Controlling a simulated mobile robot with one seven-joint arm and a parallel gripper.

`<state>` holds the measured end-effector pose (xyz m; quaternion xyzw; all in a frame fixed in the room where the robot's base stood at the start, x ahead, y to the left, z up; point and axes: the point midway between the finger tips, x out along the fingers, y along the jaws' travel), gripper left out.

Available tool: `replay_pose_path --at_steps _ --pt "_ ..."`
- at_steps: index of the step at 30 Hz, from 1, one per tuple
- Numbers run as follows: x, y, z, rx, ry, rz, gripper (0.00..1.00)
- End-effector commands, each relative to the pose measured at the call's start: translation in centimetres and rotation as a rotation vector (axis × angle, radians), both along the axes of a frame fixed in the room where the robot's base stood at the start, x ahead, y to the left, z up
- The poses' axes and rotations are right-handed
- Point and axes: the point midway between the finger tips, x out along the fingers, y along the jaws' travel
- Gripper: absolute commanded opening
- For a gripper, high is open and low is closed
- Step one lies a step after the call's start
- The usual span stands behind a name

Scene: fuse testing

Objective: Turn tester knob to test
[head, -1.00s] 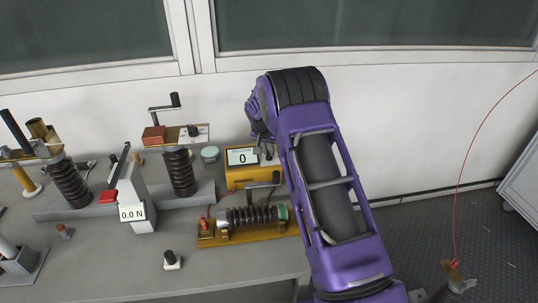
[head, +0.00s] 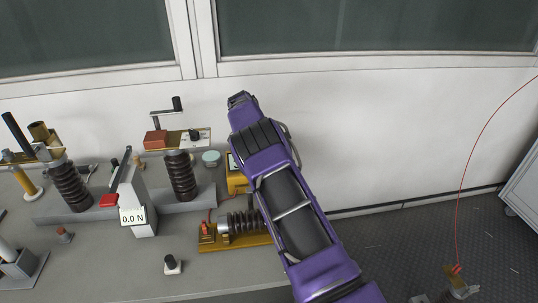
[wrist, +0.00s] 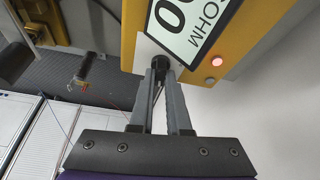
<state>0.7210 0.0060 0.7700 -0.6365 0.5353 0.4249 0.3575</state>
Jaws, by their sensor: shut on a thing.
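The tester is a yellow box (head: 237,182) on the bench in the head view, mostly hidden behind my purple arm. The wrist view shows its yellow front (wrist: 133,35) close up, with a white display (wrist: 190,22) partly in frame reading "OHM" and zero digits. A dark round knob (wrist: 160,62) sits on the light panel beside the display. My gripper (wrist: 160,75) is shut on this knob, with its two grey fingertips at the knob's sides. The fingers partly cover the knob, so its pointer direction cannot be told. The head view hides my gripper.
A ribbed fuse fixture on an orange base (head: 232,240) stands in front of the tester, close to my arm. A force gauge (head: 132,215) reading "0.0 N" and ribbed insulators (head: 180,177) stand left. The wall is behind.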

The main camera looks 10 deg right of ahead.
Motion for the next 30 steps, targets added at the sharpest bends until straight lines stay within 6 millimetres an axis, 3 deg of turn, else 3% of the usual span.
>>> replay_pose_path --at_steps 12,30 --pt "0.08 0.06 -0.12 0.003 0.000 -0.155 0.00" --pt "0.05 0.02 -0.08 0.003 0.002 -0.190 0.00"
